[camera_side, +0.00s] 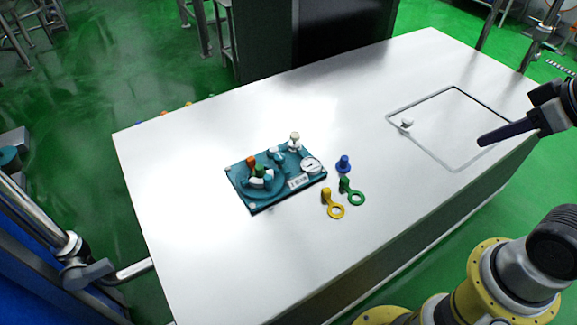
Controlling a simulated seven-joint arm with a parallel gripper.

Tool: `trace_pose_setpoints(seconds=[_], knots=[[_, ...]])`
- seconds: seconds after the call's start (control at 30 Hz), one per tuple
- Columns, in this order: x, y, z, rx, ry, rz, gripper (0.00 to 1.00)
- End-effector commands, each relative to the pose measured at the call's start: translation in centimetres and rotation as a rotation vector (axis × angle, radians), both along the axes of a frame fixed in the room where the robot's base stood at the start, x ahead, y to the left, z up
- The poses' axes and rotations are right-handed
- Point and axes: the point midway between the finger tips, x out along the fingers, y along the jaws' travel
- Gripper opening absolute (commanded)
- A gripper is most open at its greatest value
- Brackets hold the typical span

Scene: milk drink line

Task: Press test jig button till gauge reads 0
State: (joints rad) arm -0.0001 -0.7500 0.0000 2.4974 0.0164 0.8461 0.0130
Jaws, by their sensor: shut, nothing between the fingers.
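The test jig (240,190) is a teal plate lying on the white worktop left of the middle. A small round white gauge (311,165) sits at its right side; its reading is too small to make out. A pale knob (295,139) stands upright at the jig's back edge. A round teal part with orange, green, white and blue pieces (259,173) is on its left half. I cannot tell which part is the button. My gripper (482,142) is a dark shape at the right, shut and empty, above the worktop's right part and well away from the jig.
A blue knob-like piece (344,164), a green ring-ended piece (351,190) and a yellow one (333,204) lie right of the jig. A dark rectangular outline (388,117) with a small pale knob (407,123) marks the worktop's right. The front left worktop (220,260) is clear.

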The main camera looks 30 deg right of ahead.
Motion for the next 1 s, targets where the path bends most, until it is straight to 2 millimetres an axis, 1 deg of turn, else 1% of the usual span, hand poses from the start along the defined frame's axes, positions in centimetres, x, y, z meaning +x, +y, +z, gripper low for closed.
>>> trace_pose_setpoints(seconds=[0.17, 0.2, 0.27, 0.3, 0.37, 0.4, 0.47, 0.5, 0.63, 0.7, 0.77, 0.8, 0.87, 0.9, 0.97, 1.0], knots=[[4.1, 1.1, 4.4, 0.088, -0.182, -0.036, 0.0], [5.5, 1.4, 5.6, 0.115, -0.219, -0.047, 0.0], [7.7, 1.9, 7.2, 0.155, -0.268, -0.061, 0.0], [9.2, 2.2, 8.2, 0.183, -0.298, -0.072, 0.0], [11.5, 2.6, 9.5, 0.224, -0.336, -0.088, 0.0], [13.1, 2.9, 10.3, 0.251, -0.359, -0.102, 0.0], [15.6, 3.3, 11.2, 0.29, -0.389, -0.121, 0.0], [17.3, 3.6, 11.8, 0.316, -0.407, -0.135, 0.0], [22.9, 4.4, 12.6, 0.391, -0.451, -0.185, 0.0], [25.7, 4.8, 12.5, 0.426, -0.467, -0.213, 0.0], [28.1, 5.2, 12.2, 0.452, -0.477, -0.237, 0.0], [29.6, 5.5, 11.8, 0.469, -0.483, -0.254, 0.0], [31.9, 5.8, 11.0, 0.49, -0.488, -0.278, 0.0], [33.3, 6.1, 10.4, 0.503, -0.489, -0.295, 0.0], [35.4, 6.5, 9.3, 0.521, -0.491, -0.321, 0.0], [36.8, 6.8, 8.4, 0.53, -0.491, -0.338, 0.0]])
